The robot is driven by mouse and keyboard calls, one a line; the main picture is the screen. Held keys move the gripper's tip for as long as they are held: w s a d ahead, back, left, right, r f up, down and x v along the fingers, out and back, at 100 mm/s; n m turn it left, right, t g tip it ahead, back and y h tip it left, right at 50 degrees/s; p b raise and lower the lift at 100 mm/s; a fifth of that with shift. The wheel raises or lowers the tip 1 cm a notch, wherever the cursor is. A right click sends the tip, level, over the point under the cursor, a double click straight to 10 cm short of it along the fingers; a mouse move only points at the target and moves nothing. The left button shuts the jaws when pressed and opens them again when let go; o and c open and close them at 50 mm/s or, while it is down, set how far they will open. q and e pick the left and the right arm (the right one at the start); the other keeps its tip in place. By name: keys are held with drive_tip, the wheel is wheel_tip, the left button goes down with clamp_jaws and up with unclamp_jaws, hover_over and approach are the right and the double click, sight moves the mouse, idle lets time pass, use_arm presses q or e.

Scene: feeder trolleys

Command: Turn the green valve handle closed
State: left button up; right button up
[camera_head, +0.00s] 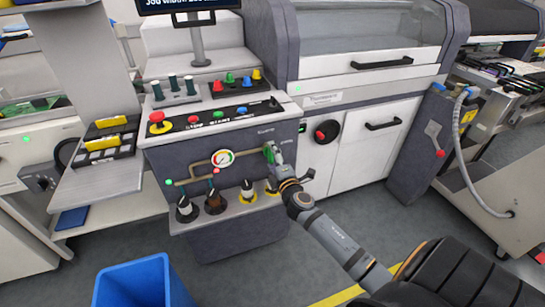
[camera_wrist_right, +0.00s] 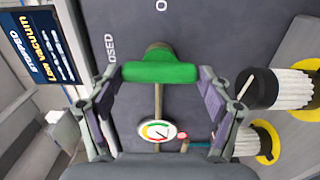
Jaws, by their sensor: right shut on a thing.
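The green valve handle (camera_head: 268,153) is on the dark front panel of the control console, at the right end of a brass pipe. In the right wrist view the green handle (camera_wrist_right: 160,73) lies crosswise to the pipe (camera_wrist_right: 158,103). My right gripper (camera_head: 272,153) is at the handle. In the wrist view my right gripper (camera_wrist_right: 161,74) has one finger at each end of the handle and is shut on it. The handle is partly hidden by the gripper in the head view. My left gripper is not in view.
A round gauge (camera_head: 222,158) sits on the pipe left of the valve. Several dark and white knobs stand on the ledge (camera_head: 225,213) below. A red emergency button (camera_head: 157,117) is on the console top. A blue bin (camera_head: 133,283) stands on the floor at front left.

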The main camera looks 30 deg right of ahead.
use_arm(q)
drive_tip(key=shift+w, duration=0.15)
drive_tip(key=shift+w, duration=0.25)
use_arm(e)
drive_tip(key=o, duration=1.1)
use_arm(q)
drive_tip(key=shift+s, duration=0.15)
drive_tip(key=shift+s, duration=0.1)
use_arm(e)
drive_tip(key=v, duration=1.2)
